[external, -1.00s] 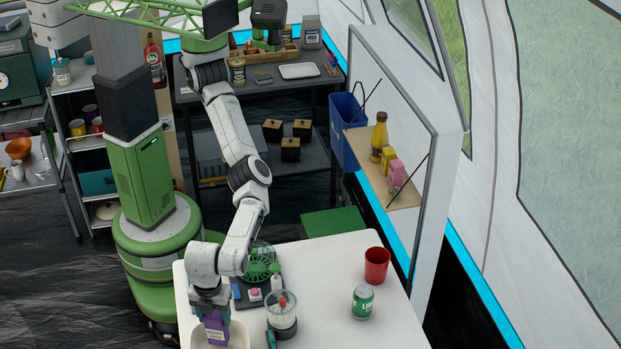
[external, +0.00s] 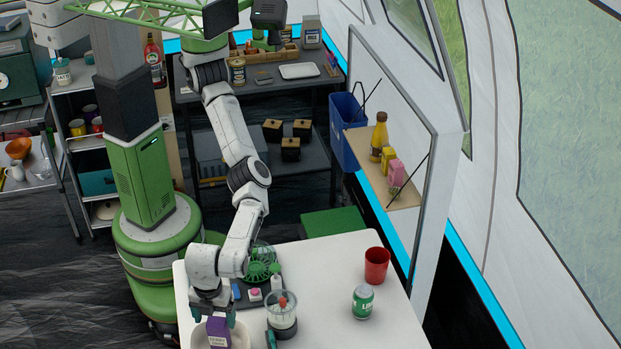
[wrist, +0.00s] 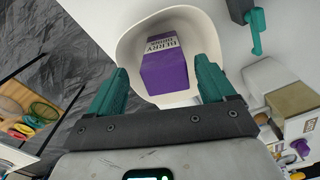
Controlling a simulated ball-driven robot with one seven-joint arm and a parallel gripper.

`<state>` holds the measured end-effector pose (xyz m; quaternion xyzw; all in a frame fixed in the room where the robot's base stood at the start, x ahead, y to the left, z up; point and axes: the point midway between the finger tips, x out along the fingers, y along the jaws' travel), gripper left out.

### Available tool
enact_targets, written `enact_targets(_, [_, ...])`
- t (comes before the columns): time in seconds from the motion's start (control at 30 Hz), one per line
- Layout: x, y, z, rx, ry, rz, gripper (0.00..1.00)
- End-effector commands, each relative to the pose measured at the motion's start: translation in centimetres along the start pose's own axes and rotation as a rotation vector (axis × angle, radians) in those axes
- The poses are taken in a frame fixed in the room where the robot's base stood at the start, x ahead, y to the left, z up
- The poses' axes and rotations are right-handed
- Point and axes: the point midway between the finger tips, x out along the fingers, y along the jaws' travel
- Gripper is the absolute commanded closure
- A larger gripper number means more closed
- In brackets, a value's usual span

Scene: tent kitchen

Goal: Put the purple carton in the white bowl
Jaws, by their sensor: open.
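The purple carton (external: 217,332), with a white lettered face, sits inside the white bowl (external: 241,338) at the table's lower left. In the wrist view the carton (wrist: 165,72) lies within the rim of the bowl (wrist: 128,48), between and beyond my fingers. My gripper (external: 214,312) is directly above the carton. In the wrist view its teal fingers (wrist: 163,85) are spread apart, with a gap on each side of the carton. The bowl's lower edge is cut off in the external view.
A clear container with a grey base (external: 282,318) stands right of the bowl. The table's middle right is mostly clear.

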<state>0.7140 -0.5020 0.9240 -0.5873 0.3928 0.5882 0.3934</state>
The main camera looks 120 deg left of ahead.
Motion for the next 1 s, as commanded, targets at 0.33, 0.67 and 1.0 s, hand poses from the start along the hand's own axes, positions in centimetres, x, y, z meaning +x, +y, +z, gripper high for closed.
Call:
enact_targets(0.33, [-5.9, 0.0, -0.1, 0.0, 0.005, -0.002, 0.17])
enact_targets(0.67, [-11.7, 0.0, -0.1, 0.0, 0.003, -0.001, 0.17])
enact_targets(1.0, [-13.0, 0.0, 0.0, -0.001, 0.0, 0.0, 0.17])
